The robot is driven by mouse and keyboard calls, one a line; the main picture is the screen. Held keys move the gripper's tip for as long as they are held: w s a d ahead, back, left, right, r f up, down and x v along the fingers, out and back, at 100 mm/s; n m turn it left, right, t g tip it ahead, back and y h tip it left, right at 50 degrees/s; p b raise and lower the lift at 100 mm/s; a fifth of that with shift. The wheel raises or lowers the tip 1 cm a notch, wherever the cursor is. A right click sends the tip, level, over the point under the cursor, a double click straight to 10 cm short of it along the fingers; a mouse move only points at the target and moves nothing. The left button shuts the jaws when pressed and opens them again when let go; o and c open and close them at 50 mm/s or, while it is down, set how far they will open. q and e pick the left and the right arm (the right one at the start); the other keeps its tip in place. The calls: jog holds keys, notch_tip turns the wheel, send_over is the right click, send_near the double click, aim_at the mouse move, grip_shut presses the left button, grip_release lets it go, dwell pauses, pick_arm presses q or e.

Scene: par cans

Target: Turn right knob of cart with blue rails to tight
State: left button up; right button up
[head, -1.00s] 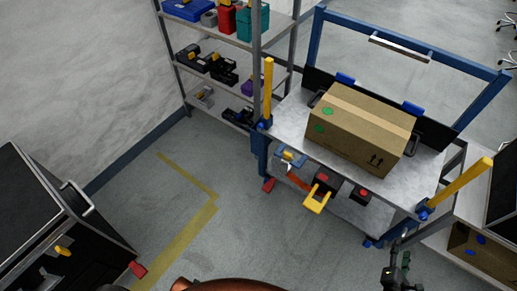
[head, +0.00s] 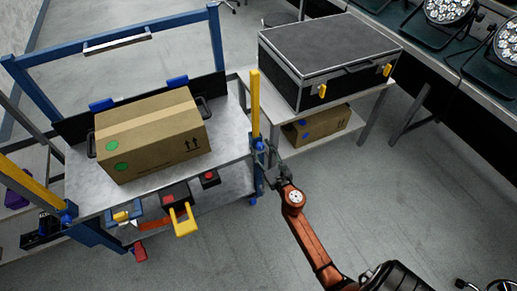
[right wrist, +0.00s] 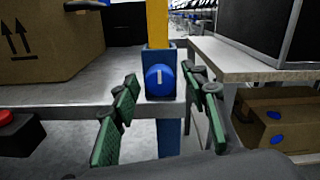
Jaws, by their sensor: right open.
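The cart with blue rails (head: 215,55) stands at the left of the head view. Its right knob (right wrist: 160,80) is round and blue with a white, nearly upright mark, on the front of the blue corner post under a yellow upright. The knob also shows small in the head view (head: 258,144). My right gripper (right wrist: 159,112) is open, its green-padded fingers on either side of and a little below the knob in the wrist picture. I see no contact. In the head view my right gripper (head: 273,173) is just below the knob. My left gripper is not in view.
A cardboard box (head: 150,135) sits on the cart top. A side table (head: 365,95) with a black case (head: 325,60) stands close to the right. Open floor (head: 420,190) lies at lower right.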

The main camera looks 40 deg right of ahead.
jog(key=shift+w+d, duration=0.1)
jog(key=shift+w, duration=0.15)
jog(key=shift+c, duration=0.6)
grip_shut()
